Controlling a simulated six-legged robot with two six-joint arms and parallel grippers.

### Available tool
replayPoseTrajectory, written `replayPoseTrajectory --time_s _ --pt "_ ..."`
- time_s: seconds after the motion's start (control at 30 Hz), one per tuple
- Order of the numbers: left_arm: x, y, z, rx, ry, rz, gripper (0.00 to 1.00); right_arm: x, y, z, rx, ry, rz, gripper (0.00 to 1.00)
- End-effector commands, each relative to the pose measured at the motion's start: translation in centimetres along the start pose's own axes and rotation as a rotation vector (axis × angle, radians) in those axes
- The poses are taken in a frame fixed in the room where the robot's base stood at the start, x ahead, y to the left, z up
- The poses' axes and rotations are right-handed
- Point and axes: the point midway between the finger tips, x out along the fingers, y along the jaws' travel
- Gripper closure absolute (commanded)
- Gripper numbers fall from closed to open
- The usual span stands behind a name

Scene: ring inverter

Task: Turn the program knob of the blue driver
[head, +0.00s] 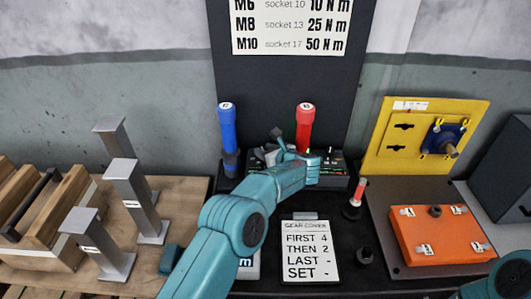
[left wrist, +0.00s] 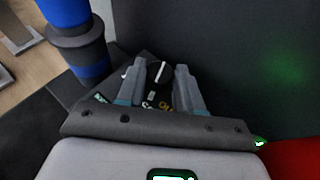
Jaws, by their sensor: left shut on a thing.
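The blue driver (head: 228,130) stands upright in its dock at the left of the black station, and it also shows at the top left of the left wrist view (left wrist: 72,30). My left gripper (head: 278,142) is at the station between the blue and the red driver. In the left wrist view my left gripper (left wrist: 161,76) has its two grey fingers on either side of a dark knob (left wrist: 161,71) with a white pointer mark. It is shut on this knob. In the head view the arm hides the knob. My right gripper is out of view.
The red driver (head: 305,125) stands close to the right of my left gripper. A gear cover sign (head: 310,252) stands in front. An orange cover (head: 440,235) lies on the right, below a yellow panel (head: 398,150). Grey brackets (head: 135,200) stand on the left bench.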

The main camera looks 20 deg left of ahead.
Motion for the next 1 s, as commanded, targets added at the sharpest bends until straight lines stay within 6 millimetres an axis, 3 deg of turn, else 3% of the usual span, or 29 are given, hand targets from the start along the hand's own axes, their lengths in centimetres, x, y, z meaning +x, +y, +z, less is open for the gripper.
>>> replayPoseTrajectory --time_s 0.47,0.5,0.53,0.83,1.0 --pt "0.0 0.0 0.2 -0.006 -0.004 0.011 0.95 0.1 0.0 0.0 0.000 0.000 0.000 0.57" --pt "0.0 0.0 0.2 -0.006 -0.004 0.011 0.55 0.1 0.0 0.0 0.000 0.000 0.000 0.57" --pt "0.0 0.0 0.2 -0.006 -0.004 0.011 0.45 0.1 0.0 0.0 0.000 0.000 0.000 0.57" --pt "-0.1 -0.1 0.1 -0.005 -0.002 0.010 0.44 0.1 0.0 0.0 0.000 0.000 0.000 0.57" --pt "-1.8 -0.2 0.0 -0.004 -0.003 0.008 0.44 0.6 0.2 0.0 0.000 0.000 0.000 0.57"
